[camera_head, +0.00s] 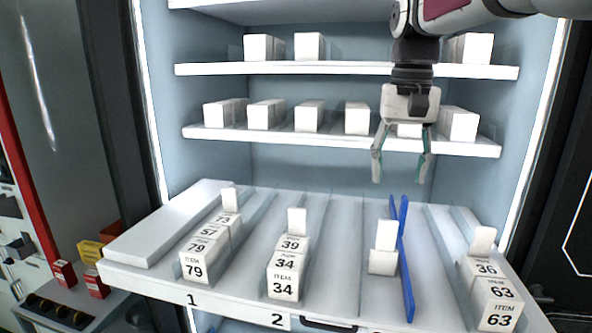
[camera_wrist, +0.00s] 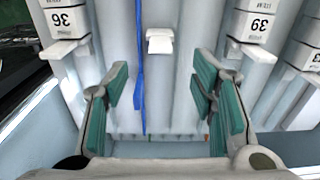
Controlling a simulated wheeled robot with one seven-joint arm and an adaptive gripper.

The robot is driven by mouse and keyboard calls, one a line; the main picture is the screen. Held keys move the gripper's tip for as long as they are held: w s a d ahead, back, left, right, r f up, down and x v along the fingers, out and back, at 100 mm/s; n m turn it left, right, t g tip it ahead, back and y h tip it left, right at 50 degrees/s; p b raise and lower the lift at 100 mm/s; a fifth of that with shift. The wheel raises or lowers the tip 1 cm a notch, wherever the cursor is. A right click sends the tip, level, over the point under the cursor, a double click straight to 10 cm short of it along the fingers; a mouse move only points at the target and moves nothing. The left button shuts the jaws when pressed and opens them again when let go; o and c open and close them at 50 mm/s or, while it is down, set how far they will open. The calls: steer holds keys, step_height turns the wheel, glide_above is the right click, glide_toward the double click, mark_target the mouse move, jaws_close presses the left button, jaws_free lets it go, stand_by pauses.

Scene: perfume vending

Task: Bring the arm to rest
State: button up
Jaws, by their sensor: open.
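My gripper (camera_head: 402,170) hangs from my arm in front of the shelves, fingers pointing down, above the lower tray of the vending cabinet. Its two fingers are apart with nothing between them. In the wrist view my gripper (camera_wrist: 165,95) shows its green finger pads spread wide, with the tray lanes below. No object is held.
Numbered boxes (camera_head: 284,286) stand in rows on the tray (camera_head: 345,215). A blue divider (camera_head: 405,265) stands beside a white block (camera_head: 385,236) below my gripper. Upper shelves (camera_head: 330,139) with white boxes lie close behind it. Cabinet side walls stand left and right.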

steer(key=s+a+f+n+t, duration=0.1)
steer(key=s+f, duration=0.4)
steer(key=s, duration=0.6)
steer(key=s+a+f+n+t, duration=0.2)
steer(key=s+f+t, duration=0.2)
steer(key=s, duration=0.7)
steer(key=shift+s+f, duration=0.3)
steer(key=shift+f, duration=0.25)
